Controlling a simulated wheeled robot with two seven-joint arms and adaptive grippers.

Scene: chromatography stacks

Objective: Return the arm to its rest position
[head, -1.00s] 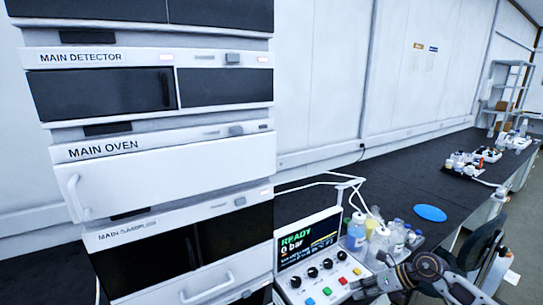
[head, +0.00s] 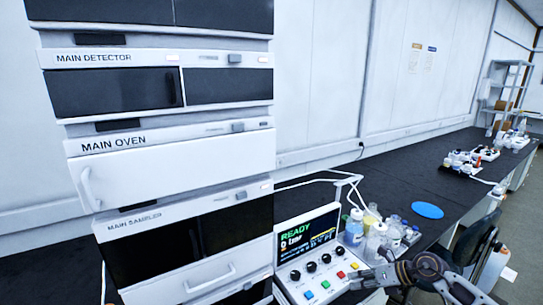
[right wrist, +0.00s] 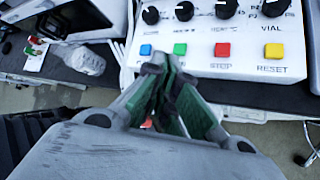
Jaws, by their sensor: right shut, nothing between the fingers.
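My right gripper (head: 368,279) shows at the bottom of the head view, just right of the control panel (head: 320,285) with its knobs and coloured buttons. In the right wrist view its fingers (right wrist: 166,75) are shut with nothing between them, in front of the panel's button row (right wrist: 215,62). I cannot tell from these views how far the fingertips are from the panel. The screen (head: 307,240) above the knobs reads READY. My left gripper is not in view.
A tall instrument stack with the main detector (head: 110,92), main oven (head: 165,165) and main sampler (head: 185,235) stands at left. Bottles (head: 375,240) and a blue disc (head: 427,210) are on the dark bench (head: 400,185). A chair (head: 470,245) stands at lower right.

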